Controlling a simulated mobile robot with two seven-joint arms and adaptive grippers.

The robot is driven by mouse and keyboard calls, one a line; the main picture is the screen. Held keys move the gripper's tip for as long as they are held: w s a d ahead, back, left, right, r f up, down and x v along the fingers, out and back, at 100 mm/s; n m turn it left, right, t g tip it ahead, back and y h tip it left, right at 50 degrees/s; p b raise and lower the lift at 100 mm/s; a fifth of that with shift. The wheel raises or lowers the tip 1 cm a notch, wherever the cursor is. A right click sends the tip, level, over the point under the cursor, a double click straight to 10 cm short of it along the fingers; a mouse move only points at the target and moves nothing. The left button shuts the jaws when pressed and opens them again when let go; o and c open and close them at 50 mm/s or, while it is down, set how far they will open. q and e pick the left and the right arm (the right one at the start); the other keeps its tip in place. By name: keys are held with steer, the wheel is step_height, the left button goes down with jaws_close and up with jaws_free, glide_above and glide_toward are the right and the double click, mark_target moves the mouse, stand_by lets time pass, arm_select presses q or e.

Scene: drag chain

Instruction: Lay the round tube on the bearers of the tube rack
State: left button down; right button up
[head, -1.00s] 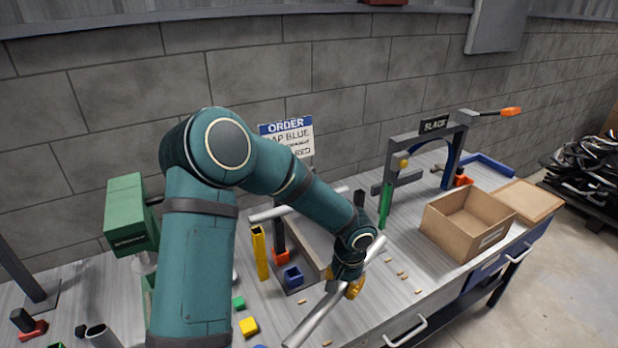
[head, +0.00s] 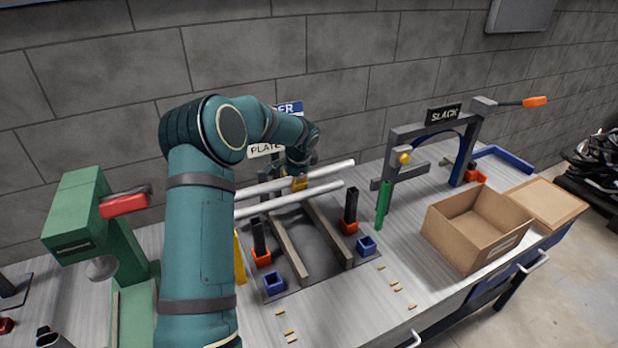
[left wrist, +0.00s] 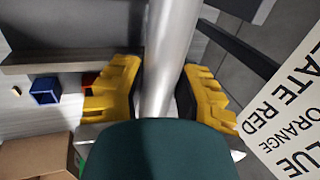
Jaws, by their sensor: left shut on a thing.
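My left gripper (head: 299,184) reaches over the back of the tube rack, its yellow fingers shut on a round silvery tube (head: 335,170). In the left wrist view the tube (left wrist: 172,50) runs between the two yellow pads. The rack's two long bearers (head: 289,252) (head: 328,236) run from front to back on a dark base. A second silvery tube (head: 316,195) lies across the bearers, in front of the held one and roughly parallel. Whether the held tube touches the bearers cannot be told. My right gripper is out of view.
Black posts in orange sockets (head: 262,258) (head: 349,227) and blue square sockets (head: 274,283) (head: 367,245) stand around the bearers. A green press (head: 88,225) is left, a grey frame marked SLACK (head: 408,132) right, beside an open cardboard box (head: 465,240). An order sign (head: 266,149) stands behind.

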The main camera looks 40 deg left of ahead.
arm_select(q)
steer(key=shift+w+f, duration=0.45)
steer(key=shift+f, duration=0.2)
steer(key=shift+s+r, duration=0.15)
steer(key=shift+s, duration=0.15)
steer(key=shift+f, duration=0.2)
steer(key=shift+f+b, duration=3.4)
steer(key=shift+f, duration=1.45)
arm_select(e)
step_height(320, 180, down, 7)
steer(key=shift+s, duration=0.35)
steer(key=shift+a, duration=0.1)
arm_select(q)
steer(key=c, duration=0.7)
jaws_free()
steer(key=shift+o, duration=0.2)
